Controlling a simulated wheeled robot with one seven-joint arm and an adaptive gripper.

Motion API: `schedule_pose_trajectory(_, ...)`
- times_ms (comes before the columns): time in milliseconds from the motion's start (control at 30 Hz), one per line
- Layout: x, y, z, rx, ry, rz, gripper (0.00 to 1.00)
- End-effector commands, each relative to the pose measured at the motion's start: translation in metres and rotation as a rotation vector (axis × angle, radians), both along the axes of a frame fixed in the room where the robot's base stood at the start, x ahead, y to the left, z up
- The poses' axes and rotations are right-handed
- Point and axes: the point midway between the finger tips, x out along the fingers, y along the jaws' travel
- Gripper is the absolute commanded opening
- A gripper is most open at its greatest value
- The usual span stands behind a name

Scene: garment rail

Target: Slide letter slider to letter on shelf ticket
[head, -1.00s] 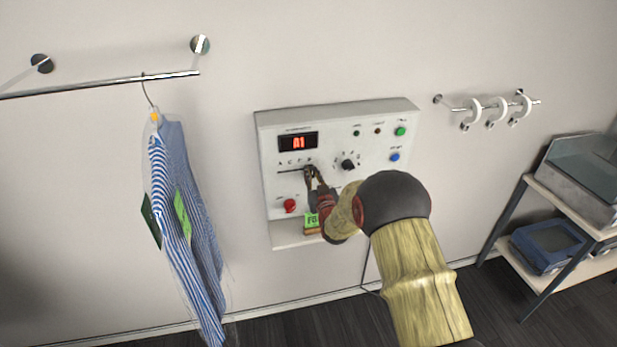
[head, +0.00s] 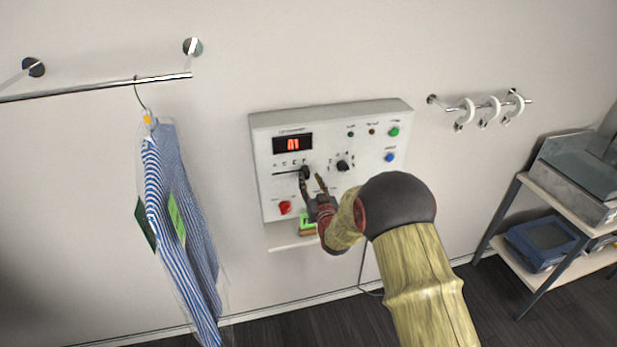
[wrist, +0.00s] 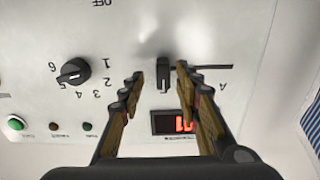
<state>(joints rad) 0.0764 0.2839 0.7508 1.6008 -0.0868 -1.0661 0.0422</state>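The control panel (head: 330,115) is a white box on the wall with a red-lit display (head: 293,144). Below the display, the black letter slider knob (head: 304,173) sits at the right end of the visible slot, past several small letters. In the wrist view, upside down, the knob (wrist: 163,76) lies between the fingertips with gaps on both sides. My gripper (head: 311,181) is open in front of the slider, and it also shows in the wrist view (wrist: 160,78). The green shelf ticket (head: 306,217) is on the ledge below, partly hidden by my gripper; its text is unclear.
A black number dial (head: 343,166) is right of the slider, and a red knob (head: 285,207) is below left. Green and blue buttons (head: 389,157) are on the right. A striped garment (head: 180,220) hangs left; a shelf rack (head: 560,210) stands right.

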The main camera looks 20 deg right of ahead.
Motion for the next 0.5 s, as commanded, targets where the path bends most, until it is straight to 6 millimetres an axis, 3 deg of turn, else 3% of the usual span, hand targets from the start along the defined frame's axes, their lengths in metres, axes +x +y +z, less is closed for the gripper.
schedule_pose_trajectory(300, -0.061, -0.001, 0.001, 0.0, 0.0, -0.001, 0.33)
schedule_pose_trajectory(500, -0.08, -0.001, 0.0, 0.0, 0.0, -0.002, 0.33)
